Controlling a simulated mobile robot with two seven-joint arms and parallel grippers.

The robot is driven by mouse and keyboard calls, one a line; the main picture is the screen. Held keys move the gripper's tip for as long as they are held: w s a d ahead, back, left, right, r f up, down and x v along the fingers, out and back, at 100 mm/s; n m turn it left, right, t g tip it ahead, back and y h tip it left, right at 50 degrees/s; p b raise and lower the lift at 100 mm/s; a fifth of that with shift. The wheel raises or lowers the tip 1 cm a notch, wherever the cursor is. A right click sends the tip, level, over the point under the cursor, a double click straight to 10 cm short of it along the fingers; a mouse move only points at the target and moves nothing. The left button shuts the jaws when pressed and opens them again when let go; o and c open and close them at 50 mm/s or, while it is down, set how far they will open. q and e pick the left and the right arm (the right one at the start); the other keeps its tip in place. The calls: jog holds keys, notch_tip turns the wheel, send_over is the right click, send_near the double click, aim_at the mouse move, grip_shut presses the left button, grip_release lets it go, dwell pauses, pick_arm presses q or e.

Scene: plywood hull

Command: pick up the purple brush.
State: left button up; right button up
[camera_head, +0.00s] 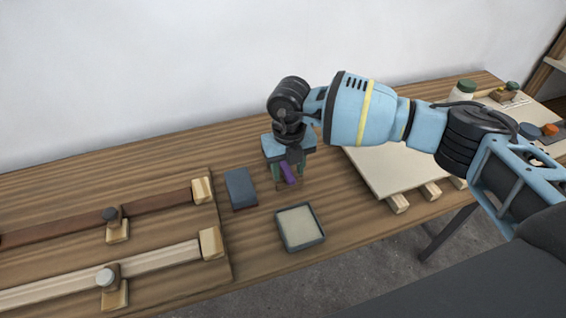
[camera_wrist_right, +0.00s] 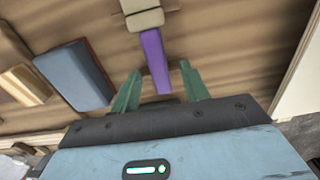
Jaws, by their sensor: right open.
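The purple brush (camera_head: 288,173) lies on the wooden workbench, partly hidden by my right gripper in the head view. In the right wrist view its purple handle (camera_wrist_right: 155,62) runs between the two green fingers, with a tan head part (camera_wrist_right: 143,14) at the far end. My right gripper (camera_wrist_right: 156,88) is open, with one finger on each side of the handle and gaps on both sides. In the head view my right gripper (camera_head: 288,178) points down over the brush. Whether the fingers reach the bench height cannot be told. My left gripper is not in view.
A dark blue-grey block (camera_head: 240,188) lies left of the brush. A shallow square tray (camera_head: 301,228) sits in front. A pale board (camera_head: 385,170) on wooden blocks is to the right. Clamped strips on a board (camera_head: 160,256) fill the left.

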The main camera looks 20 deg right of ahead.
grip_shut()
jog(key=shift+r, duration=0.1)
jog(key=shift+r, duration=0.45)
jog(key=r, duration=0.1)
jog(key=s+r, duration=0.1)
jog(key=shift+a+r, duration=0.15)
jog(key=shift+r, duration=0.2)
jog(key=s+a, duration=0.1)
jog(key=s, duration=0.4)
jog(key=s+a+r, duration=0.1)
jog(key=s, duration=0.3)
jog(key=s+a, duration=0.1)
jog(key=s, duration=0.4)
jog(key=shift+s+a+r+p, duration=0.15)
jog(key=shift+s+a+p, duration=0.05)
jog(key=shift+s+p, duration=0.1)
